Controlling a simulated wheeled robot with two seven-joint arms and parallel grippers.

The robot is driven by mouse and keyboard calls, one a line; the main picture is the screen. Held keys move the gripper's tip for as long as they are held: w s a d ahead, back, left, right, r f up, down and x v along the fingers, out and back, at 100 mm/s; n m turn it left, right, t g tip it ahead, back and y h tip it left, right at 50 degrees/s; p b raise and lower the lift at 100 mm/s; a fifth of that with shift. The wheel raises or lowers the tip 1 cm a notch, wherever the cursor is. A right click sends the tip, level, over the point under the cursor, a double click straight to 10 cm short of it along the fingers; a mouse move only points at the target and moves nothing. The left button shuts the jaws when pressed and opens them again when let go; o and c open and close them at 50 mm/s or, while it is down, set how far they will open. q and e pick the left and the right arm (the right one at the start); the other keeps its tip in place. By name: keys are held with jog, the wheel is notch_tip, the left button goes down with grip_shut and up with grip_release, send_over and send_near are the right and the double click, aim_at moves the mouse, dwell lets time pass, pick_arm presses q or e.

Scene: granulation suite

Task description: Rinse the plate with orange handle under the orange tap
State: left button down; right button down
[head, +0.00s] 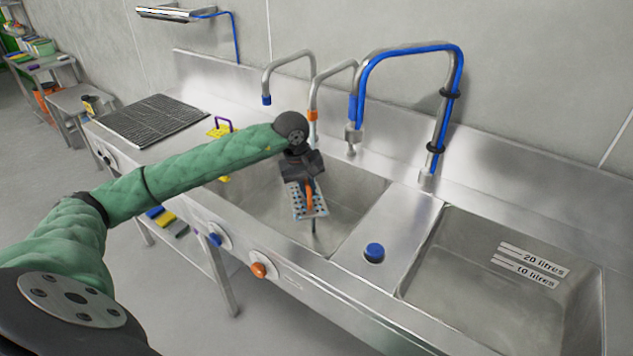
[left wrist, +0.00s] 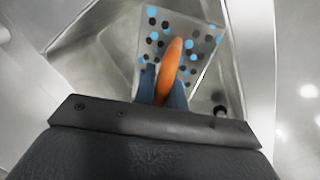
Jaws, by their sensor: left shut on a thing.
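The plate with orange handle (head: 318,206) is a grey perforated plate, held over the left sink basin (head: 345,215). In the left wrist view the plate (left wrist: 207,45) shows blue and dark spots around its orange handle (left wrist: 172,66). My left gripper (head: 306,180) is shut on the handle. The plate looks tilted in the head view. The orange tap (head: 313,115), a steel spout with an orange tip, stands behind the basin, above and beyond the gripper. No water shows at its tip. My right gripper is out of view.
A blue-tipped tap (head: 267,100) and a blue-hosed tap (head: 458,75) flank the orange one. An orange knob (head: 259,271) and blue knob (head: 220,240) sit on the front panel. A yellow plate with purple handle (head: 221,129) lies left. The right basin (head: 480,280) is empty.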

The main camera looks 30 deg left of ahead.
pick_arm(q)
jog(key=shift+s+d+r+b, duration=0.25)
jog(key=shift+s+r+b, duration=0.1)
jog(key=shift+s+r, duration=0.8)
jog(key=shift+s+d+r+b, duration=0.25)
jog(key=shift+s+r, duration=0.65)
jog(key=shift+s, duration=0.45)
